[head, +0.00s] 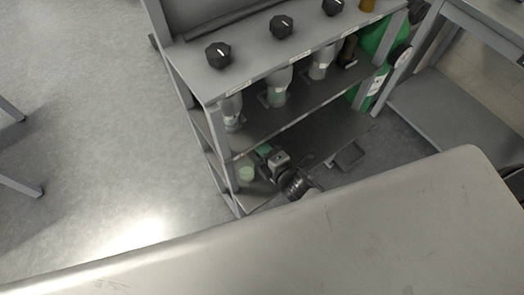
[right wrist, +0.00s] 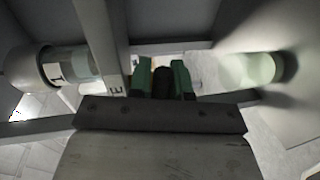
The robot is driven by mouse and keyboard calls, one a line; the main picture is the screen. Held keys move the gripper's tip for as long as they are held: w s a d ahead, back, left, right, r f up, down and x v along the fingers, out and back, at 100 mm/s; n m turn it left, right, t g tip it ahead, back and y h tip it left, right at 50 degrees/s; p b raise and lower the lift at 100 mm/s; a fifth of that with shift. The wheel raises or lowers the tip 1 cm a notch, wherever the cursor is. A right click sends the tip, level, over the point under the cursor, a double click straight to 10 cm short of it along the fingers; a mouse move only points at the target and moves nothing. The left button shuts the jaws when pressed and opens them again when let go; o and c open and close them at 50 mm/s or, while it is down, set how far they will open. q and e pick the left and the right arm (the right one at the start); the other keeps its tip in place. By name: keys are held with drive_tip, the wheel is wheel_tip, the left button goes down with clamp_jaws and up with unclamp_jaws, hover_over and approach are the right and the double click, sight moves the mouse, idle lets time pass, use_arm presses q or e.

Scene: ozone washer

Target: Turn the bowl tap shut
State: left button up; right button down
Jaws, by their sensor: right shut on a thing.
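My right gripper (head: 264,151) reaches into the lower level of the grey rack. In the right wrist view my right gripper (right wrist: 162,80) has its two green fingers shut on a small dark piece (right wrist: 162,84), which seems to be the tap handle. Its turn angle cannot be told. A pale green round vessel (head: 246,173), perhaps the bowl, is on the lower shelf just left of the gripper. It also shows at the right in the right wrist view (right wrist: 250,68), apart from the fingers. My left gripper is not in view.
The rack (head: 240,80) carries several black knobs, one being the front knob (head: 218,55). Clear bottles (head: 277,86) stand on its middle shelf. Rack posts and shelf edges are close around the gripper. A green cylinder (head: 382,40) stands behind.

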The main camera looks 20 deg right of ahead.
drive_tip(key=shift+r+n, duration=0.1)
drive_tip(key=shift+n, duration=0.3)
drive_tip(key=c, duration=1)
unclamp_jaws()
drive_tip(key=shift+c, duration=0.2)
drive_tip(key=shift+r, duration=0.1)
